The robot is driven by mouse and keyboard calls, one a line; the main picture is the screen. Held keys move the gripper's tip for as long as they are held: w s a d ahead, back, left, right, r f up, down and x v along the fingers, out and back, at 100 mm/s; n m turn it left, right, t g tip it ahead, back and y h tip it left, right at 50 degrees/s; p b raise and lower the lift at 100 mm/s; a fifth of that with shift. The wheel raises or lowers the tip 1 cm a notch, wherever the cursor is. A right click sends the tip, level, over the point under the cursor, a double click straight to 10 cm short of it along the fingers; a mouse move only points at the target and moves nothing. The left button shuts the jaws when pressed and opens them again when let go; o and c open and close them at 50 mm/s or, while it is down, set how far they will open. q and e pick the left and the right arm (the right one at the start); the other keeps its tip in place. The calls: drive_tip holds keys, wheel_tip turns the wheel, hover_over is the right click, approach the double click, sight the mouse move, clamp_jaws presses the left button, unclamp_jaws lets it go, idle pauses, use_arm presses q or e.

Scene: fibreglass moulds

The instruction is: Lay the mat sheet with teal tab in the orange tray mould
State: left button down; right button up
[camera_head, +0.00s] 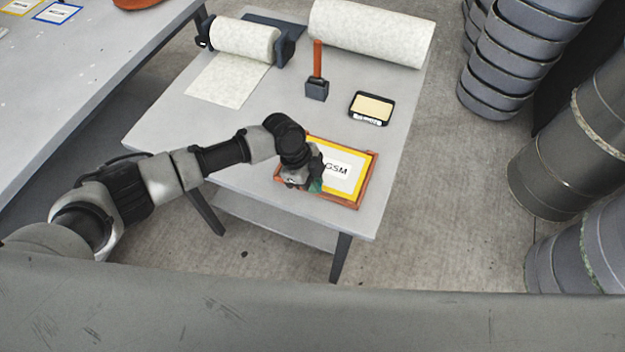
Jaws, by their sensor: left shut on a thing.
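The orange tray mould (364,190) is a shallow reddish-orange frame near the front right of the grey table. A white mat sheet (337,182) with a yellow border and a label reading "GSM" shows inside its rim. I cannot tell whether the sheet lies flat on the tray's floor or is held just above it. A teal tab (316,186) shows at the sheet's near left part, beside my left gripper (305,183). That gripper is shut on the tab and hides the tray's left part. My right gripper is out of view.
Behind the tray stand an orange-handled tool (317,85) and a black-framed pad (371,107). A roll on a dispenser (245,42) and a large white roll (372,32) lie at the back. Another table (80,90) with bordered sheets stands left. Grey stacked tubs (510,60) stand right.

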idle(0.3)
use_arm(q)
drive_tip(key=c, duration=1.1)
unclamp_jaws()
drive_tip(key=b+v, duration=0.1)
drive_tip(key=v, duration=0.9)
drive_tip(key=shift+a+r, duration=0.15)
drive_tip(key=shift+r, duration=0.2)
